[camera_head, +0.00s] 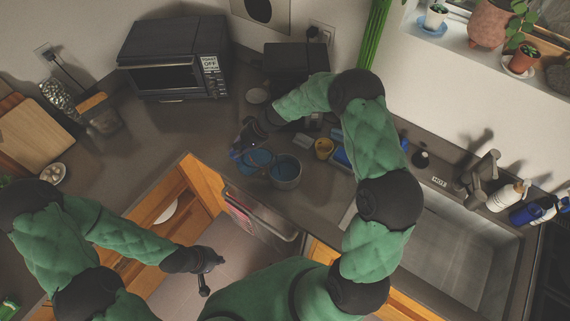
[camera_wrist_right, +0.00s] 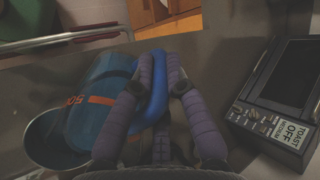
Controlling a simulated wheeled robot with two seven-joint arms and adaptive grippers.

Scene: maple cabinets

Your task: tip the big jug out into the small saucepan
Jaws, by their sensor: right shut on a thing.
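The big jug (camera_head: 257,158), blue with an orange marking in the right wrist view (camera_wrist_right: 97,92), is tilted with its mouth end beside the small saucepan. My right gripper (camera_head: 252,132) is shut on the jug's blue handle (camera_wrist_right: 157,105). The small grey saucepan (camera_head: 287,181) stands on the counter just right of the jug in the head view; its rim also shows in the right wrist view (camera_wrist_right: 34,130), partly hidden by the jug. Its inside looks bluish, but I cannot tell its contents. My left gripper (camera_head: 210,275) is open and empty, low over the floor.
A toaster oven (camera_head: 178,60) stands at the back left. The counter left of the jug is clear.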

